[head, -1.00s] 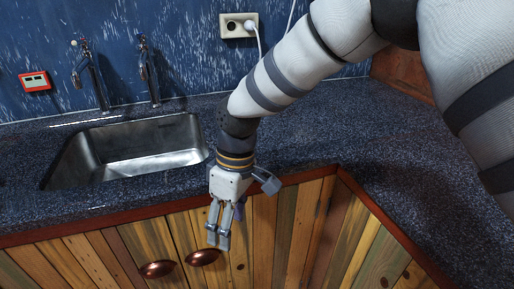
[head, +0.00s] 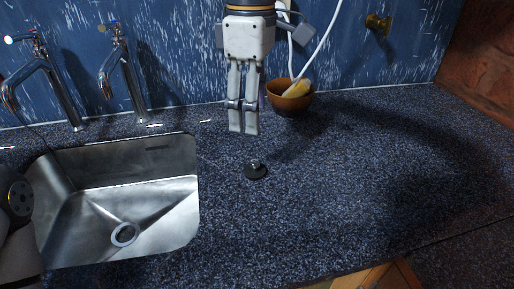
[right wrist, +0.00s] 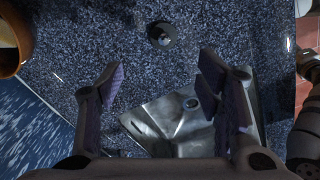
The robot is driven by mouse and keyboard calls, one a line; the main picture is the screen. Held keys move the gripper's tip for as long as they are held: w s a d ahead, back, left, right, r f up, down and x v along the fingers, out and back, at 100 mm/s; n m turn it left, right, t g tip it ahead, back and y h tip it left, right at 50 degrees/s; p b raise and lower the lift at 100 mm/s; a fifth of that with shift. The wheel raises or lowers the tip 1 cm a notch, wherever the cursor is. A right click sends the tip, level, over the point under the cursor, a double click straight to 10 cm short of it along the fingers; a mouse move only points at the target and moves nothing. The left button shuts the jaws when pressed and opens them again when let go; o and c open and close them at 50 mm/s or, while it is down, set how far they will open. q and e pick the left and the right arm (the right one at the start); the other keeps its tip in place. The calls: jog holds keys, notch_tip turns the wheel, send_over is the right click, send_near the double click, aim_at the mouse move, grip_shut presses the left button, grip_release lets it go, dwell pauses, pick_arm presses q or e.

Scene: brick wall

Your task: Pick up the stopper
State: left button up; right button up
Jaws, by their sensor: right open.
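The stopper (head: 255,170) is a small black disc with a shiny metal knob. It lies flat on the dark speckled counter, to the right of the sink. My right gripper (head: 243,132) points down in the head view, above and apart from the stopper. In the right wrist view the stopper (right wrist: 161,35) shows near the top, beyond the gap between the spread fingers of my right gripper (right wrist: 165,72). The right gripper is open and empty. My left gripper is not clearly visible.
The steel sink (head: 160,215) with its drain and two taps lies at the left. A brown bowl (head: 290,103) with something yellowish in it stands by the wall behind the gripper. White cables hang there. The counter (head: 350,190) right of the stopper is clear.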

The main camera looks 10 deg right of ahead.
aim_at(255, 161)
jog(key=f, duration=0.2)
jog(key=s+f, duration=0.1)
jog(key=shift+s+a+f, duration=0.1)
jog(key=shift+s+f, duration=0.05)
jog(key=shift+f, duration=0.2)
jog(key=f, duration=0.7)
jog(key=shift+w+d+f, duration=0.2)
jog(key=shift+w+f, duration=0.05)
jog(key=shift+f, duration=0.05)
jog(key=c, duration=1.2)
